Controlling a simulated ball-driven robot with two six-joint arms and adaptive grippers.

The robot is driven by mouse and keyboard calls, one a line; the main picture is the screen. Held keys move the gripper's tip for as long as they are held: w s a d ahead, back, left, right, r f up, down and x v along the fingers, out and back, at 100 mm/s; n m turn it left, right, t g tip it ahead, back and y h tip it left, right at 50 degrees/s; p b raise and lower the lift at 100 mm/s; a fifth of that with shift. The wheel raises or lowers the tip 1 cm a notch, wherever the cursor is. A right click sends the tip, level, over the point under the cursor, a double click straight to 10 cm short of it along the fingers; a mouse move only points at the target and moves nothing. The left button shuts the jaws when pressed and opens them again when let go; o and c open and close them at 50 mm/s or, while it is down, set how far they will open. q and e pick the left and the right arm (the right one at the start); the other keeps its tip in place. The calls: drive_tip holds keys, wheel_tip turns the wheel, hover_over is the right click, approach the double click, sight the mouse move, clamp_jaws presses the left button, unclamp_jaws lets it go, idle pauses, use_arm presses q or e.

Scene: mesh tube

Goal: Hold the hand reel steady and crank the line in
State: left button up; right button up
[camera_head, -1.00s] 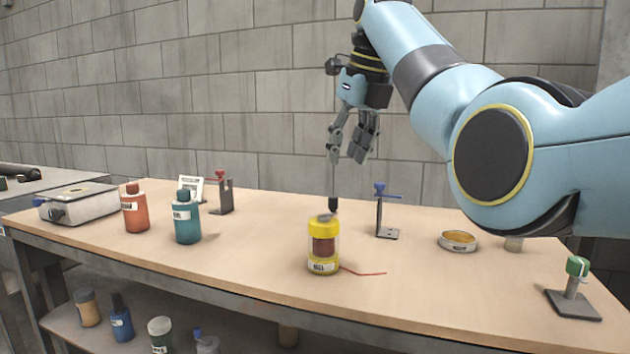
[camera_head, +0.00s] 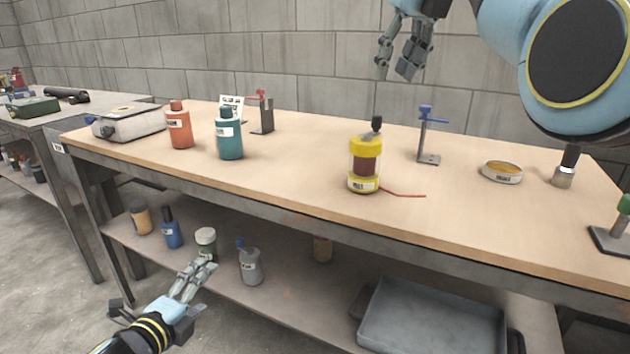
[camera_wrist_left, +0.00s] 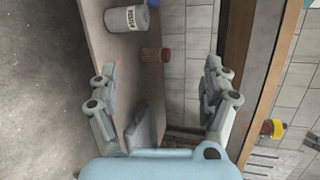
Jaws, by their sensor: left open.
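The hand reel (camera_head: 365,165) stands upright on the workbench, with yellow ends, dark red line wound in the middle and a black crank knob (camera_head: 376,124) on top. Its red line end (camera_head: 404,195) trails right on the bench top. My left gripper (camera_head: 201,270) is open and empty, low at the left in front of the bench, well apart from the reel. In the left wrist view its fingers (camera_wrist_left: 160,78) are spread, and a yellow and red item, likely the reel, shows at the right. My right gripper (camera_head: 397,70) hangs above and behind the reel, fingers apart and empty.
The workbench (camera_head: 290,165) has free room around the reel. An orange bottle (camera_head: 179,127) and a teal bottle (camera_head: 229,135) stand left. The lower shelf holds bottles and a grey tray (camera_head: 432,318).

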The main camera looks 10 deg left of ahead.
sight(365, 158)
use_arm(q)
drive_tip(key=w+d+r+m+t+h, duration=0.1)
drive_tip(key=w+r+m, duration=0.1)
drive_tip(key=r, duration=0.3)
drive_tip(key=w+d+r+m+t+h, duration=0.1)
drive_tip(key=w+r+m, duration=0.1)
drive_tip(key=r, duration=0.3)
drive_tip(key=w+d+r+m+t+h, duration=0.1)
drive_tip(key=w+r+m, duration=0.1)
drive_tip(key=r+m, duration=0.2)
drive_tip(key=shift+w+d+r, duration=0.2)
drive_tip(key=shift+r, duration=0.35)
drive_tip(key=shift+w+d+r, duration=0.2)
drive_tip(key=shift+r, duration=0.3)
drive_tip(key=w+d+r+m+g+h, duration=0.1)
drive_tip(key=d+r+m+g+h, duration=0.4)
drive_tip(key=d+r+m+h, duration=0.75)
drive_tip(key=w+d+f+m+g+y, duration=0.1)
drive_tip(key=w+d+y, duration=0.1)
drive_tip(key=d, duration=0.2)
drive_tip(key=w+d+f+m+g+y, duration=0.2)
drive_tip(key=d, duration=0.3)
drive_tip(key=w+d+f+m+g+y, duration=0.1)
drive_tip(key=w+d+f+m+y, duration=0.1)
drive_tip(key=w+d, duration=0.1)
drive_tip(key=shift+w+d+f+g, duration=0.1)
drive_tip(key=shift+d+g, duration=0.3)
drive_tip(key=shift+d, duration=0.3)
